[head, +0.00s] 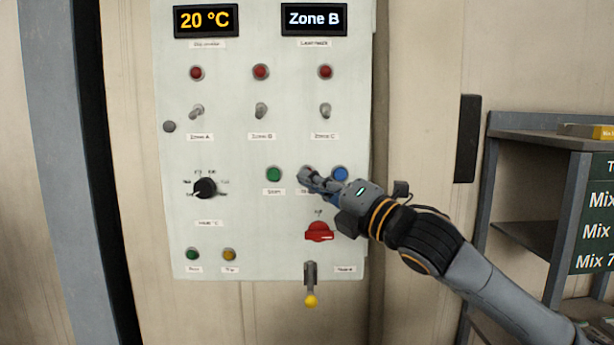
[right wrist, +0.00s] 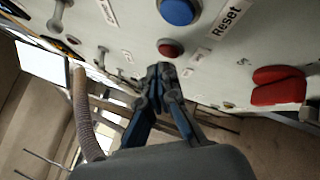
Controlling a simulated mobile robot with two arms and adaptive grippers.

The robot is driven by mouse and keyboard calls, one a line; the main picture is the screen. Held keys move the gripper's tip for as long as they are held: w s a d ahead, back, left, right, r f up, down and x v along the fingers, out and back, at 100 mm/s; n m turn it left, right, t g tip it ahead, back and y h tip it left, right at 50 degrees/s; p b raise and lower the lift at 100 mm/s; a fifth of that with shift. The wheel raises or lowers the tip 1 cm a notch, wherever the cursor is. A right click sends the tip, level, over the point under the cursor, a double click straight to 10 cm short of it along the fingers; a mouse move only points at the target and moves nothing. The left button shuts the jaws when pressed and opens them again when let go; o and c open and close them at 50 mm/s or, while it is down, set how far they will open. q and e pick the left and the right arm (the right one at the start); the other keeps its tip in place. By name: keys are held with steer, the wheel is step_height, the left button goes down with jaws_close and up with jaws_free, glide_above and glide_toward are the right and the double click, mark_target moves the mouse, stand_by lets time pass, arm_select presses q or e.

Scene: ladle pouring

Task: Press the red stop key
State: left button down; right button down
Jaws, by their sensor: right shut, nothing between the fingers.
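The red stop key (right wrist: 170,48) is a small round red button on the pale control panel (head: 225,150), next to the blue button (right wrist: 180,10) in the right wrist view. In the head view my right gripper (head: 306,180) covers it, between the green button (head: 273,174) and the blue one (head: 340,173). My right gripper's fingers are shut and empty. In the right wrist view the fingertips (right wrist: 160,70) are just beside the red key; I cannot tell whether they touch the panel. My left gripper is out of view.
A red rotary switch (head: 319,231) and a yellow-tipped lever (head: 310,299) are below my gripper. Three red lamps, toggle switches (head: 260,110) and a black dial (head: 205,188) are elsewhere on the panel. A grey shelf (head: 530,140) stands to the right.

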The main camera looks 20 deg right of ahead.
steer(key=shift+s, duration=0.15)
steer(key=s, duration=0.2)
steer(key=s+a, duration=0.1)
steer(key=s, duration=0.1)
steer(key=shift+s+a+b, duration=0.2)
steer(key=shift+s+b, duration=0.1)
steer(key=shift+b, duration=0.1)
stand_by(0.6)
